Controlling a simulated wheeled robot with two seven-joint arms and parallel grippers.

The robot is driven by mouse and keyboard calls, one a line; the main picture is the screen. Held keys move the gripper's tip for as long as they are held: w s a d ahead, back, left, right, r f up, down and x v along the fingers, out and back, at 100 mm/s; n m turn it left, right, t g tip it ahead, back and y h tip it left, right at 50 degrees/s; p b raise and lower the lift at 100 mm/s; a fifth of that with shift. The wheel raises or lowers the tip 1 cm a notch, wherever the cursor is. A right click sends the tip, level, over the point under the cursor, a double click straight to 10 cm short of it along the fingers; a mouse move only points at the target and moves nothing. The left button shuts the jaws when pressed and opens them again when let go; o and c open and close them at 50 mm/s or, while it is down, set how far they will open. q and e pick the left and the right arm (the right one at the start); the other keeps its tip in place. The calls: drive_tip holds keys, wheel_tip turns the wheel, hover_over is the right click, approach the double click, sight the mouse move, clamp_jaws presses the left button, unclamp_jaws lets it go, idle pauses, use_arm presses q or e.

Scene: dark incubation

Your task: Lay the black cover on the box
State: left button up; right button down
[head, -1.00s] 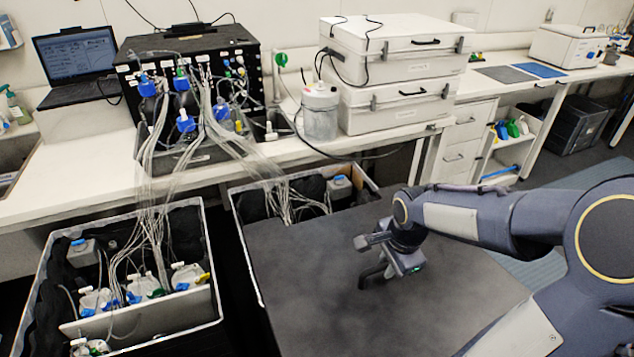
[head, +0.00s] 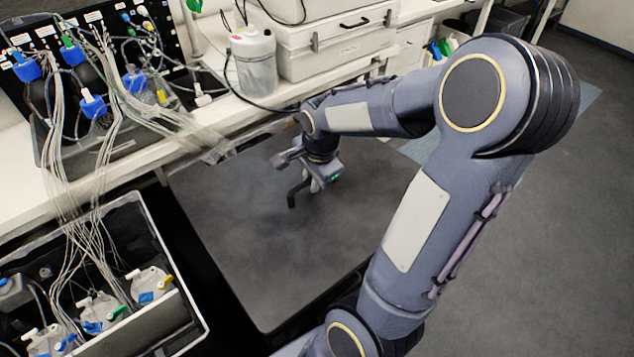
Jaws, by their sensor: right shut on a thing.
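The black cover (head: 225,235) is a large, flat, dark grey panel with a handle (head: 292,196) on top. It lies roughly level in the middle of the head view, in front of the bench. My right gripper (head: 303,185) is shut on this handle, above the cover's right half. The box under the cover is almost wholly hidden; only a thin brownish strip shows along the far edge. I cannot tell whether the cover rests fully on the rim. My left gripper is out of view.
An open box (head: 190,285) with pale rim, bottles and tubes stands at left. Clear tubes (head: 165,120) run from the bench equipment towards the cover's far left edge. A white canister (head: 254,62) and white cases (head: 335,45) stand on the bench. Floor at right is clear.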

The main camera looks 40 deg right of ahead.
sight(291, 172)
drive_tip(key=shift+w+d+f+b, duration=0.15)
drive_tip(key=shift+w+f+b, duration=0.35)
drive_tip(key=shift+w, duration=0.8)
drive_tip(key=shift+w+d+f+b, duration=0.15)
drive_tip(key=shift+w+f+b, duration=0.15)
drive_tip(key=shift+w+f, duration=0.75)
drive_tip(key=shift+w+d+f+b, duration=0.15)
drive_tip(key=shift+w+f+b, duration=0.2)
drive_tip(key=shift+w, duration=1.25)
drive_tip(key=f+b, duration=0.1)
drive_tip(key=w+f+b, duration=0.1)
drive_tip(key=f, duration=0.1)
drive_tip(key=shift+f+b, duration=0.2)
drive_tip(key=shift+b, duration=0.2)
drive_tip(key=shift+r, duration=0.15)
drive_tip(key=shift+f+b, duration=0.55)
drive_tip(key=shift+f, duration=0.35)
drive_tip(key=shift+s+f, duration=0.25)
drive_tip(key=c, duration=1.4)
unclamp_jaws()
drive_tip(key=shift+w+f, duration=0.1)
drive_tip(key=shift+w, duration=0.05)
drive_tip(key=shift+o, duration=0.3)
